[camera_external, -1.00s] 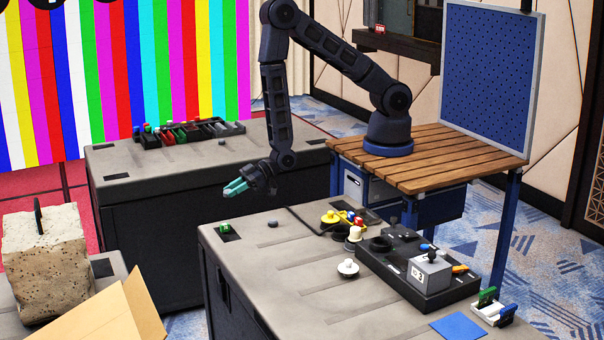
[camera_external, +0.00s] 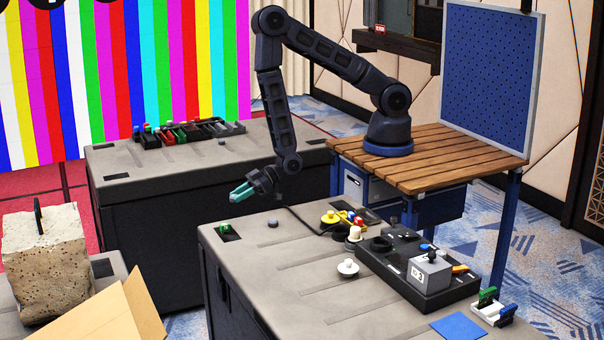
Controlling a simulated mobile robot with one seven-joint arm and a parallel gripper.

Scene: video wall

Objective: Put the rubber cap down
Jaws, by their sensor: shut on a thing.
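My gripper (camera_external: 240,194), with teal fingers, is above the gap between the two dark cases, just beyond the left back corner of the near case (camera_external: 290,270). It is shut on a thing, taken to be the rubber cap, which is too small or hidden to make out. The fingers point left and slightly down. A small dark round piece (camera_external: 272,224) lies on the near case, below and right of my gripper; I cannot tell what it is.
A green piece (camera_external: 224,228) sits at the near case's back left corner. A black tray (camera_external: 418,285) with a grey box, a white knob (camera_external: 347,268) and yellow parts (camera_external: 331,217) stand further right. The case's left middle is mostly clear. A far case (camera_external: 205,165) holds coloured clips.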

